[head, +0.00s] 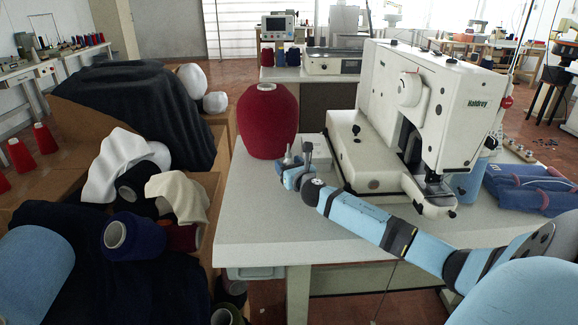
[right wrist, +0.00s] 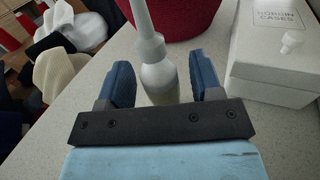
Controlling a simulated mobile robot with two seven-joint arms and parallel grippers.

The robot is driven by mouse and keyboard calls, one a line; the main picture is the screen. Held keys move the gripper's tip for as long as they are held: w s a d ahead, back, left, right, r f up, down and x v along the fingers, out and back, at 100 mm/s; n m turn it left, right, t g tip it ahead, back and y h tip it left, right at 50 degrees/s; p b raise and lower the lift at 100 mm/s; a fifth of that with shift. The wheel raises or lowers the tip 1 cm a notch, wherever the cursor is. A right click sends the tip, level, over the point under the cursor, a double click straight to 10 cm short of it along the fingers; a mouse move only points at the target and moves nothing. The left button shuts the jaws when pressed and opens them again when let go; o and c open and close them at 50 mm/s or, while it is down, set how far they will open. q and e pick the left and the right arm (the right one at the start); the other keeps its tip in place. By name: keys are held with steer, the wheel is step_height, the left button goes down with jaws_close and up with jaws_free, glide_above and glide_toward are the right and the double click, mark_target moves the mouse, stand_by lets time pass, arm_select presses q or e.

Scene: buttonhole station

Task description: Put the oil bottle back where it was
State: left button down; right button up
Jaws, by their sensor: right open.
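The oil bottle (right wrist: 160,82), pale with a long narrow spout, stands upright on the light tabletop (head: 262,215). It is between the blue fingers of my open right gripper (right wrist: 163,72), with a visible gap to each finger. In the head view the bottle's grey spout (head: 288,153) shows just behind my right gripper (head: 297,168), which hides its lower body. My left gripper is not in view.
A big red yarn cone (head: 267,122) stands right behind the bottle. A white box (right wrist: 268,68) with a small white piece (right wrist: 291,41) on top is to its right, beside the sewing machine (head: 425,110). The table's front left is clear.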

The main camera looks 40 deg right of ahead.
steer(key=shift+r, duration=0.2)
steer(key=p+v, duration=0.1)
steer(key=v, duration=0.9)
steer(key=shift+s+a+p, duration=0.15)
steer(key=shift+s+p, duration=0.2)
steer(key=shift+p, duration=0.05)
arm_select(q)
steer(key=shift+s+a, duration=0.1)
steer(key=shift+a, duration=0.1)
arm_select(e)
steer(key=shift+s+a, duration=0.2)
steer(key=shift+s, duration=0.4)
